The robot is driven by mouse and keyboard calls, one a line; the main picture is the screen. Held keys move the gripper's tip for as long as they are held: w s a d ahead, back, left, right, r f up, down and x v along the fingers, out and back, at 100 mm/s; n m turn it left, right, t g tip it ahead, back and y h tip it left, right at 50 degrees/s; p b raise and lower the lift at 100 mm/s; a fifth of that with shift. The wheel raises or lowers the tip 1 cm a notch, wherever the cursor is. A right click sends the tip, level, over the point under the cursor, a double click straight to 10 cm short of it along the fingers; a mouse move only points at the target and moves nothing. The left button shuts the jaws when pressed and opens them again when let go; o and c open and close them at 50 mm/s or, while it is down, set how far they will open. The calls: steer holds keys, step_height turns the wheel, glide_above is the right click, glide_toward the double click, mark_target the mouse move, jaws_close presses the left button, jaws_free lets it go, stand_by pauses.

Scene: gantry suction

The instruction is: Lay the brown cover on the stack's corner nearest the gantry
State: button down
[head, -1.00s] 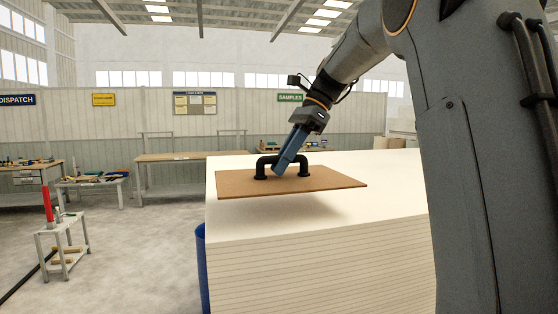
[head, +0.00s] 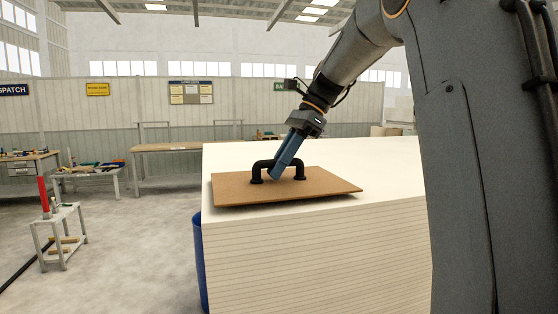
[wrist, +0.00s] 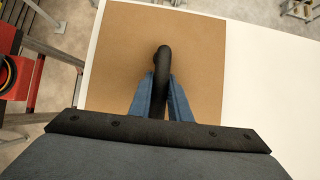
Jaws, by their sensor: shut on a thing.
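The brown cover (head: 235,188) is a flat square board with a black bar handle (head: 299,171) on top. My gripper (head: 277,175) is shut on that handle and reaches down to it at a slant. The cover is level over the near left corner of the pale stack (head: 320,250), with a narrow shadow along its front edge. I cannot tell whether it touches the stack top. In the wrist view my gripper (wrist: 162,95) pinches the handle (wrist: 162,60), and a thin white strip of stack shows left of the cover (wrist: 120,50). The cover hides the top beneath it.
A blue drum (head: 199,265) stands close against the stack's left side. A small white trolley (head: 62,236) with a red cylinder is further left. In the wrist view a red structure (wrist: 22,90) is beside the stack's left edge. The stack top right of the cover is clear.

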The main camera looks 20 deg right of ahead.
steer(key=shift+f, duration=0.7)
stand_by(0.7)
steer(key=c, duration=1.6)
jaws_free()
steer(key=shift+o, duration=0.2)
